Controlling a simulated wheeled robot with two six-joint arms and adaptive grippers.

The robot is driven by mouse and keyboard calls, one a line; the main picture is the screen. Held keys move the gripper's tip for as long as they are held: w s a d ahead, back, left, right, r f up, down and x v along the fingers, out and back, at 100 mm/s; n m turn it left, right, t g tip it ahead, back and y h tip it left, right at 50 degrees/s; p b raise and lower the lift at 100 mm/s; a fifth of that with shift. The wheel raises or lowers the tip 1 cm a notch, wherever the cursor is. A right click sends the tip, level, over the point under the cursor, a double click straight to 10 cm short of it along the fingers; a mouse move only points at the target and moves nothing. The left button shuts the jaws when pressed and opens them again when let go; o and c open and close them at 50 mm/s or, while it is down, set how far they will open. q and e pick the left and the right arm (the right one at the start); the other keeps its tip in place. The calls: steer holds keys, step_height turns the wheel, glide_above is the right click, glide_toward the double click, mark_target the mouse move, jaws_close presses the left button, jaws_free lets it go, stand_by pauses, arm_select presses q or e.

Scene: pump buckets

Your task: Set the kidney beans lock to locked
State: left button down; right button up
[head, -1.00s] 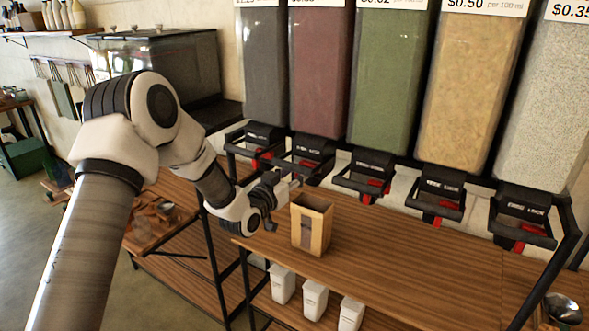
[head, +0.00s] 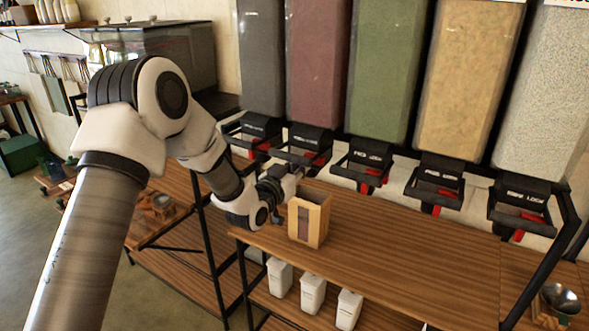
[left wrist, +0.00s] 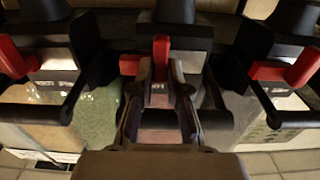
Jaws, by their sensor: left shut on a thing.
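The dark red dispenser (head: 317,70), second from the left in the head view, appears to be the kidney beans one; its label is not readable. Its black lock frame (head: 305,140) sits at its foot, with a little red showing. My left gripper (head: 290,183) reaches up to this lock from below left. In the left wrist view the fingers (left wrist: 158,85) are shut on the red lock lever (left wrist: 160,52), which stands upright in the middle. The fingers hide the lever's lower part. My right gripper is not in view.
Neighbouring locks with red levers stand close on both sides, one at left (left wrist: 12,58) and one at right (left wrist: 288,70) in the wrist view. White containers (head: 313,292) sit below.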

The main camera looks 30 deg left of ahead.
arm_select(q)
steer(key=c, duration=1.1)
jaws_free()
steer(key=shift+d, duration=0.1)
steer(key=shift+c, duration=0.2)
steer(key=shift+d, duration=0.2)
steer(key=s, duration=1.2)
steer(key=shift+a, duration=0.45)
